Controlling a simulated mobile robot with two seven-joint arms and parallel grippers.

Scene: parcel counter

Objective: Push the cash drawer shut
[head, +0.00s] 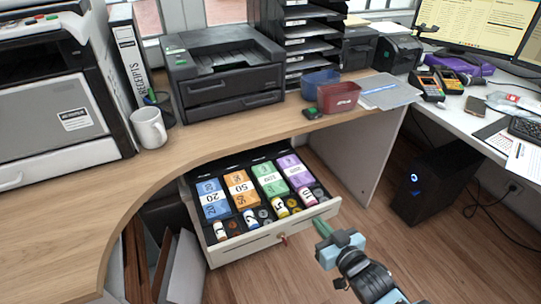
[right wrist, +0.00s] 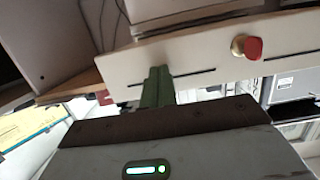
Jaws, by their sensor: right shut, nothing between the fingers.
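The cash drawer (head: 250,246) stands pulled out from under the wooden counter in the head view, its tray of banknote bundles and coins showing. Its pale front panel has a red key or knob (head: 283,239) near the middle. My right gripper (head: 321,228) is shut and empty, its green fingers close in front of the panel's right part. In the right wrist view the fingers (right wrist: 158,86) point at the drawer front (right wrist: 200,52), beside the red knob (right wrist: 248,47). I cannot tell whether they touch it. My left gripper is not in view.
The wooden counter (head: 230,135) overhangs the drawer and carries a white mug (head: 149,127), a printer (head: 225,75) and a red bin (head: 338,97). A black computer tower (head: 435,185) stands on the floor at right. The floor before the drawer is clear.

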